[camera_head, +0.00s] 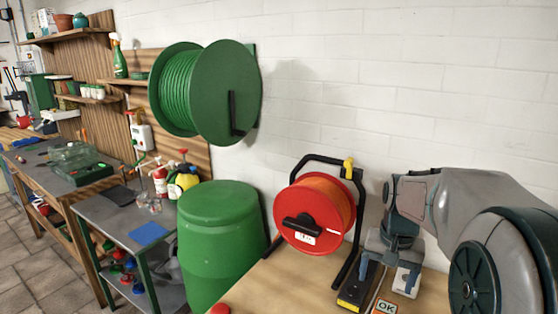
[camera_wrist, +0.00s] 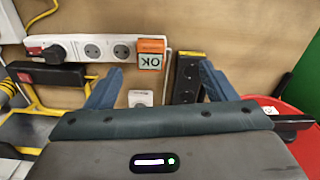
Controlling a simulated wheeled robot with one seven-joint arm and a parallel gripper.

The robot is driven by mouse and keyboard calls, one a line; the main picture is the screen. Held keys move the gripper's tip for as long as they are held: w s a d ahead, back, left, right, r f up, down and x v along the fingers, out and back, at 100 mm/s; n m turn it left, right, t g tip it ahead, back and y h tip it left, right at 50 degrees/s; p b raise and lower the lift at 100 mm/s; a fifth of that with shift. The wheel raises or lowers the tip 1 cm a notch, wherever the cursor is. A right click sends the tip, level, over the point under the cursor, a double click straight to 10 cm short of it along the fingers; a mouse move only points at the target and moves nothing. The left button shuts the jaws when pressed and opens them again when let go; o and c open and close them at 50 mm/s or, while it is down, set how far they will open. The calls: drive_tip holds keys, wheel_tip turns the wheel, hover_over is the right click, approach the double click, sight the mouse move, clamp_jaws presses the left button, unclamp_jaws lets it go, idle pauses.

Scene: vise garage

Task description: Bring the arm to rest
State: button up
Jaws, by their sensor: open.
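My arm reaches in from the right in the head view, bent downward. My gripper (camera_head: 380,250) hangs just above the wooden bench top (camera_head: 262,290), right of the red cable reel. In the wrist view its two blue-grey fingers (camera_wrist: 158,80) stand apart with nothing clamped between them. A small white block (camera_wrist: 140,98) shows between the fingers, beyond the palm. A black socket strip (camera_wrist: 187,78) lies beside the right finger; I cannot tell whether they touch.
An orange OK tag (camera_wrist: 151,54) lies at the end of a white socket strip (camera_wrist: 85,48). The red cable reel (camera_head: 315,212) stands close on the left, with a green barrel (camera_head: 218,250) beyond it. A green hose reel (camera_head: 205,92) hangs on the wall. Open bench lies before the red reel.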

drive_tip(key=s+a+n+t, duration=0.1)
drive_tip(key=s+a+n, duration=0.1)
drive_tip(key=s+a, duration=0.2)
drive_tip(key=s+a+f+n+t, duration=0.1)
drive_tip(key=s+a+n, duration=0.2)
drive_tip(key=s, duration=0.8)
drive_tip(key=a, duration=0.2)
drive_tip(key=shift+s+a+f, duration=0.2)
drive_tip(key=shift+a+f, duration=0.05)
drive_tip(key=shift+a, duration=0.05)
drive_tip(key=shift+c, duration=0.4)
